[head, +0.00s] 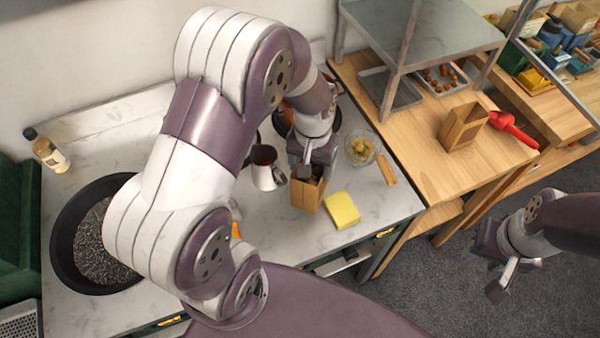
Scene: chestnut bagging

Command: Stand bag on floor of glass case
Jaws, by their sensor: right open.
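A brown paper bag (308,193) is upright at the counter, left of a yellow sponge. My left gripper (308,172) is at its top, with a dark finger at the bag's mouth. The fingers are partly hidden, so their grip is unclear. Another open brown bag (462,127) stands on the wooden table. My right gripper (492,272) is open and empty over the dark floor at the lower right. A metal-framed case (425,35) with a grey top stands on the wooden table; I cannot make out its glass.
A tray of chestnuts (442,80) sits under the case top. A metal cup (267,168), a glass bowl (361,149) and the yellow sponge (342,210) are near my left gripper. A dark pan (75,262) is at left.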

